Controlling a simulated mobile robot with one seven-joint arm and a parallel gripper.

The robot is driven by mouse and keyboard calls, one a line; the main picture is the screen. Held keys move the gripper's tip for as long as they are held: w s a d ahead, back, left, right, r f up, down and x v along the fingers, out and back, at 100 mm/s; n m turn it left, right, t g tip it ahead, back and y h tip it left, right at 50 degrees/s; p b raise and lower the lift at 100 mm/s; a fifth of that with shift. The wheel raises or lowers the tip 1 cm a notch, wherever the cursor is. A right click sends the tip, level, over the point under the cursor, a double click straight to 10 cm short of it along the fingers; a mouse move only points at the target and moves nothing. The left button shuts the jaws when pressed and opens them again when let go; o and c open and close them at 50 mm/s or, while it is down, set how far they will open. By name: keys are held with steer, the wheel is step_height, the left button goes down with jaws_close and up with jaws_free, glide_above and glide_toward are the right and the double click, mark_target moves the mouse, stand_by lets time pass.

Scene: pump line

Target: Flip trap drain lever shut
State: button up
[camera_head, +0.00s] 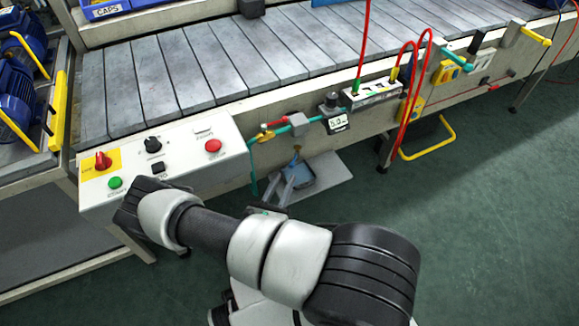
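A teal pipe (291,128) runs along the front of the line, with a small red lever handle (268,126) and a yellow part (265,137) at its left end. My gripper (282,181) is low in front of the tray, partly hidden behind my arm. Its two pale fingers appear apart, with nothing seen between them. It appears clear of the pipe.
A control box (180,158) with a red knob and buttons juts out at left, close to my arm. A gauge (338,121), red hoses (407,95) and a yellow bent bar (440,143) are at right. The green floor (490,220) at right is clear.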

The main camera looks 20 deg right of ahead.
steer(key=v, duration=0.8)
steer(key=shift+s+a+p, duration=0.25)
steer(key=shift+s+p, duration=0.1)
